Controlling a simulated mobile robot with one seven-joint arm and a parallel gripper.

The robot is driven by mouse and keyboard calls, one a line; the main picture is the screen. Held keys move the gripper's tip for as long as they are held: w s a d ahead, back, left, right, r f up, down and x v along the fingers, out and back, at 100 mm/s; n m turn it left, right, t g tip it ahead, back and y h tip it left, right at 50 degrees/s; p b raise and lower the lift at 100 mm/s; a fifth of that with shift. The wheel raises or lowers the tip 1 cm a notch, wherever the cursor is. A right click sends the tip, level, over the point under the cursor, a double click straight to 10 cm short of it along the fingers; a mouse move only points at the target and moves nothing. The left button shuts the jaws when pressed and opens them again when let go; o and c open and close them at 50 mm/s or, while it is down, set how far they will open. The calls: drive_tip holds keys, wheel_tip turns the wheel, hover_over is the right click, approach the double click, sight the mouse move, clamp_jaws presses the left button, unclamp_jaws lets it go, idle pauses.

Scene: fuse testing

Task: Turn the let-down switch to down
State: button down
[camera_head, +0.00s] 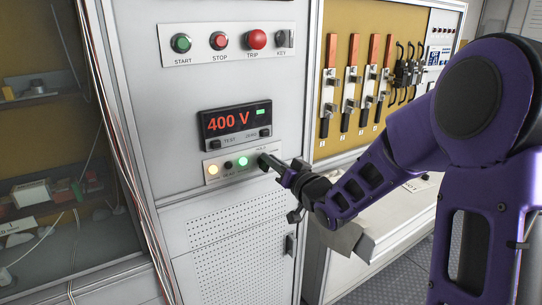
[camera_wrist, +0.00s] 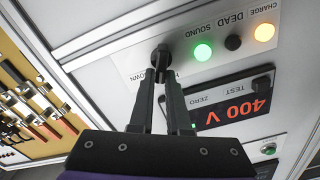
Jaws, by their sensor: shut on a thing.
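The let-down switch is a small black knob (camera_head: 263,159) at the right end of a narrow panel below the 400 V display. It also shows in the wrist view (camera_wrist: 160,54), where the picture is upside down and "DOWN" is printed beside it. My gripper (camera_head: 272,163) reaches in from the right, its fingertips at the knob. In the wrist view my gripper (camera_wrist: 161,74) has its dark fingers closed together on the knob. The fingertips partly cover the knob and its labels, so I cannot tell which way it points.
The same panel (camera_head: 220,180) has a lit amber lamp (camera_head: 212,170), a dark button and a lit green lamp (camera_head: 243,161). The display (camera_head: 234,121) is just above. START, STOP, TRIP and KEY controls sit higher. Red-handled switches (camera_head: 352,70) stand at the right.

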drive_tip(key=shift+w+d+f+m+p, duration=0.1)
drive_tip(key=shift+m+p, duration=0.5)
drive_tip(key=shift+m, duration=0.55)
drive_tip(key=shift+w+d+f+m+p, duration=0.1)
drive_tip(key=shift+m+p, duration=0.45)
drive_tip(key=shift+m, duration=0.55)
drive_tip(key=shift+w+d+f+m+p, duration=0.1)
drive_tip(key=shift+m+p, duration=0.5)
drive_tip(key=shift+m, duration=0.55)
drive_tip(key=c, duration=0.9)
unclamp_jaws()
drive_tip(key=shift+s+f, duration=0.1)
drive_tip(key=shift+s, duration=0.1)
